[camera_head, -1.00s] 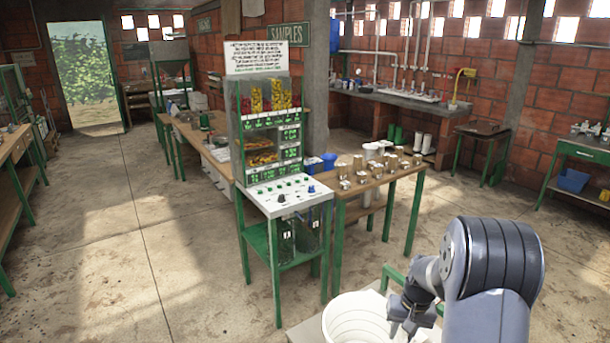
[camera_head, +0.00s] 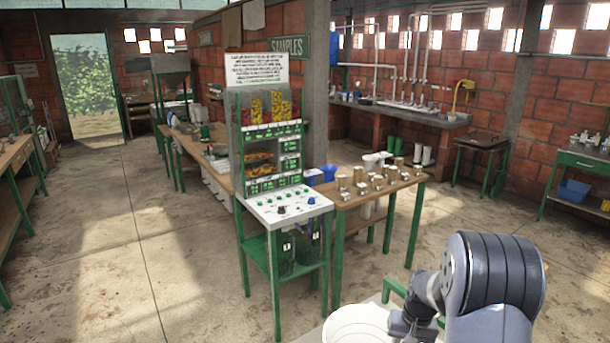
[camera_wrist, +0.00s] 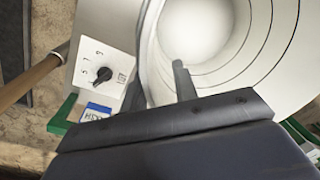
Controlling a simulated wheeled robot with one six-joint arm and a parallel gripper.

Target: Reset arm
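My arm shows at the lower right of the head view, bent at a dark grey ribbed joint. My gripper (camera_head: 402,328) hangs from it at the bottom edge, beside and partly over a white bucket (camera_head: 358,327); its fingertips are barely visible there. In the wrist view two dark fingers stand apart with nothing held between them, so my gripper (camera_wrist: 161,75) looks open. The bucket's round ringed inside (camera_wrist: 235,40) fills the upper right of that view and looks empty. I cannot tell whether a finger touches its wall.
Open concrete floor (camera_head: 130,250) lies to the left.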

